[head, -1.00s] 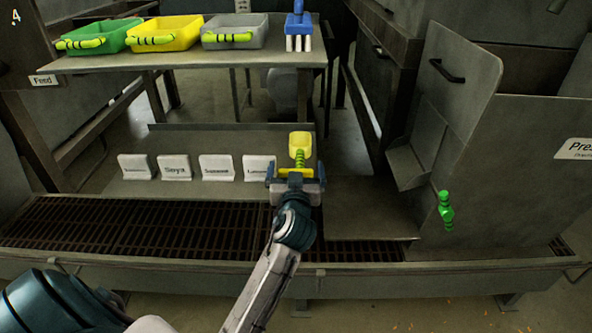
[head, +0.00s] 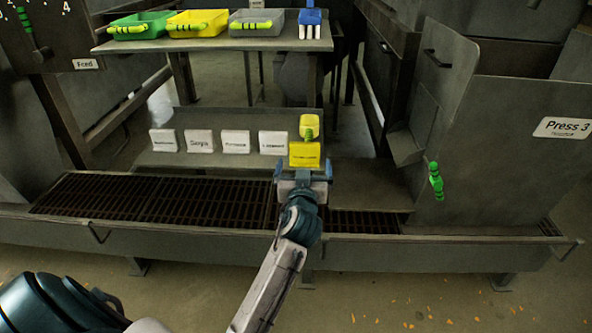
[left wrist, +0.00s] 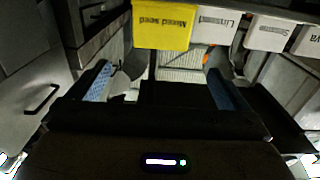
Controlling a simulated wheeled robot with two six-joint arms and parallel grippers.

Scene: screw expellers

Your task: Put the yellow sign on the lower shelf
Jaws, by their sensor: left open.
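The yellow sign (head: 305,155) stands at the right end of a row of white signs on the lower shelf (head: 165,167). In the left wrist view the yellow sign (left wrist: 163,24) shows at the top, upside down, reading something like "Mixed seed". My left gripper (head: 304,172) is open just in front of and below the sign; in the left wrist view nothing is between its fingers (left wrist: 160,90). I cannot tell whether it touches the sign in the head view. My right gripper is not in view.
White signs (head: 236,141) stand left of the yellow one. A yellow scoop (head: 309,124) is behind it. Green, yellow and grey trays and a blue brush (head: 311,18) are on the upper shelf (head: 215,43). A grated trough (head: 150,198) runs in front. Press 3 (head: 510,130) stands at right.

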